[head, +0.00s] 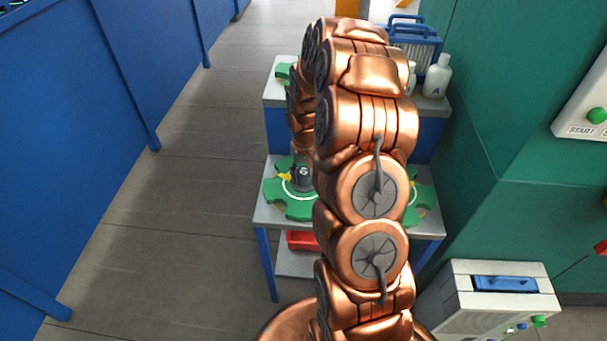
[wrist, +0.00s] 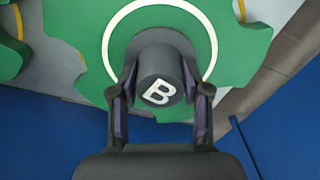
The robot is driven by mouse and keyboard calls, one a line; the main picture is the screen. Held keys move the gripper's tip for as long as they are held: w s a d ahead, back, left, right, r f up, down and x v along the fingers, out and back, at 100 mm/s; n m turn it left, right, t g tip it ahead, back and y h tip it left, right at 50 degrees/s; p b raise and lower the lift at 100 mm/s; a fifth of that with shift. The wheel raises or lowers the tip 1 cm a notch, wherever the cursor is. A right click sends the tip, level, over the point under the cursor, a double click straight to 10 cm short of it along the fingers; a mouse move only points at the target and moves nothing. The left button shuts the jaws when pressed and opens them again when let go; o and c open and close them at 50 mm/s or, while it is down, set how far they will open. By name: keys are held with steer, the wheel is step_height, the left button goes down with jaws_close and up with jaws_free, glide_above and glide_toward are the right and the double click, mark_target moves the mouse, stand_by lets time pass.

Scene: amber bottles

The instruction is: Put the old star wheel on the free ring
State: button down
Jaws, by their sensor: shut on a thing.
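A green star wheel (head: 290,205) with a white circle and a dark hub is at the left of the cart's middle shelf. My gripper (head: 302,172) is over it. In the wrist view, my gripper (wrist: 158,95) is shut on the hub, marked B, of this green star wheel (wrist: 235,40). I cannot tell whether the wheel rests on the shelf or is slightly raised. A second green wheel (head: 424,196) is on the right of the same shelf, partly behind my arm. Another green part (head: 283,72) shows on the top shelf. Yellow marks show by the held wheel; no whole ring is visible.
The grey shelved cart (head: 262,215) has a red bin (head: 301,240) below. White bottles (head: 437,76) and a blue crate (head: 414,40) stand on top at right. A green machine (head: 510,120) and a light box (head: 490,300) are on the right. Floor is clear at left.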

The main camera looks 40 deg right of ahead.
steer(key=shift+f+b, duration=0.3)
steer(key=shift+c, duration=2.2)
jaws_free()
step_height(320, 180, up, 12)
steer(key=s+a+r+n, duration=0.1)
steer(key=s+a+r, duration=0.4)
steer(key=a, duration=0.3)
steer(key=s+a+r+n+g, duration=0.1)
steer(key=s+a, duration=0.5)
steer(key=s, duration=0.6)
steer(key=s+a+r+n, duration=0.2)
steer(key=s+a, duration=0.5)
steer(key=s, duration=0.6)
steer(key=shift+s+r+g, duration=0.15)
steer(key=shift+r+g, duration=0.25)
steer(key=shift+r, duration=0.25)
